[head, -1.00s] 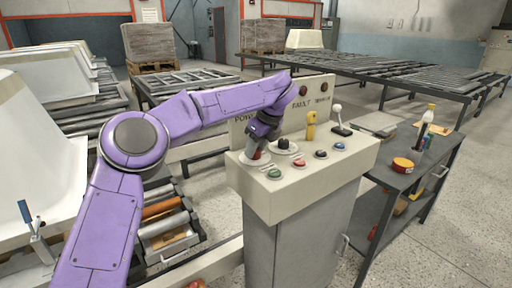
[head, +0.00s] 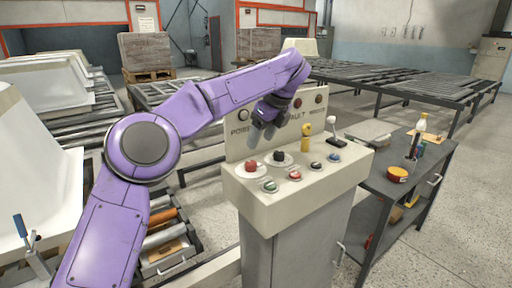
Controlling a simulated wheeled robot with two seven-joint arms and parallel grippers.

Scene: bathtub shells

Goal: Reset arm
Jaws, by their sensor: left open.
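My left arm comes in from the left in the head view, purple and bent over the control console (head: 262,212). My left gripper (head: 262,132) is open and empty. It hangs above the console top, in front of the upright back panel, apart from the controls. Below it are a red knob (head: 251,166) and a black knob (head: 279,156). Green, red and blue buttons sit along the front. A yellow switch (head: 306,139) and a white-knobbed lever (head: 332,126) stand toward the right. My right gripper is not in view.
A dark cart (head: 425,165) with a red-and-yellow tape roll (head: 397,174) and bottles stands right of the console. White tub shells (head: 30,165) and roller conveyors (head: 390,82) lie left and behind. The floor at right is clear.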

